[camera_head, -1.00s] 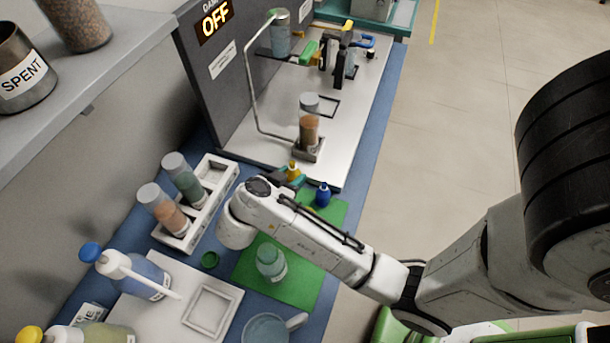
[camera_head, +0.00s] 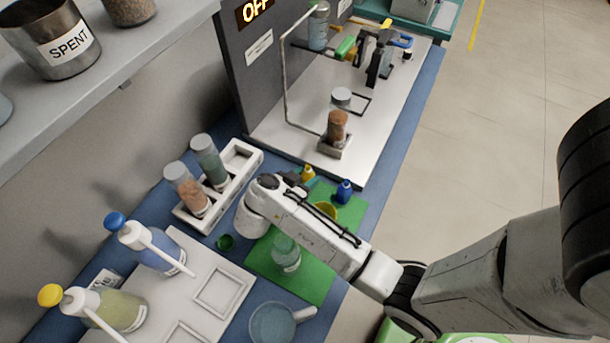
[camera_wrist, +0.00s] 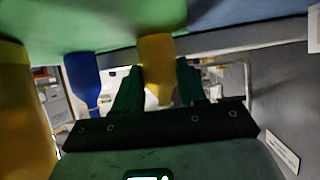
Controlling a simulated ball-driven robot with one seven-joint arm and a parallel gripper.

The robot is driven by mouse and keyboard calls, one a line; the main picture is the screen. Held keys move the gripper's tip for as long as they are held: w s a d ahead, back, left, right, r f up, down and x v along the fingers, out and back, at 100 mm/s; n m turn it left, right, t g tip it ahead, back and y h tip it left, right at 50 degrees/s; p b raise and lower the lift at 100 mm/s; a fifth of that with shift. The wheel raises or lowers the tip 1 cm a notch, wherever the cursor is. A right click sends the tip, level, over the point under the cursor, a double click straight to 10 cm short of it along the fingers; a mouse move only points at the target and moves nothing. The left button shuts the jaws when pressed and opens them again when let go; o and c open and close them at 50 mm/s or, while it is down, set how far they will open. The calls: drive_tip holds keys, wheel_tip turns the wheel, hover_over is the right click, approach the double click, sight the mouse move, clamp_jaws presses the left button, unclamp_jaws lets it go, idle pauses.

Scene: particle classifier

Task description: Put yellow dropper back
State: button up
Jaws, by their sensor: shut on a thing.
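The yellow dropper (camera_head: 307,173) shows just beyond my wrist, at the far end of the green mat (camera_head: 262,263). In the wrist view the yellow dropper (camera_wrist: 157,60) stands between the two green fingers of my gripper (camera_wrist: 156,80), which is shut on it. My gripper (camera_head: 297,181) is mostly hidden by my wrist in the head view. The blue dropper (camera_head: 343,191) stands close by on the right; it also shows in the wrist view (camera_wrist: 84,80). I cannot tell whether the yellow dropper touches the mat.
A yellow round item (camera_head: 328,209) sits partly behind my arm. A clear bottle (camera_head: 286,253) stands on the mat beside my forearm. The apparatus base (camera_head: 372,150) lies behind.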

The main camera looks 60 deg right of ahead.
drive_tip(key=shift+f, duration=0.1)
drive_tip(key=o, duration=1.1)
drive_tip(key=shift+c, duration=0.2)
drive_tip(key=s+v, duration=0.1)
drive_tip(key=v, duration=1.1)
drive_tip(key=shift+w, duration=0.5)
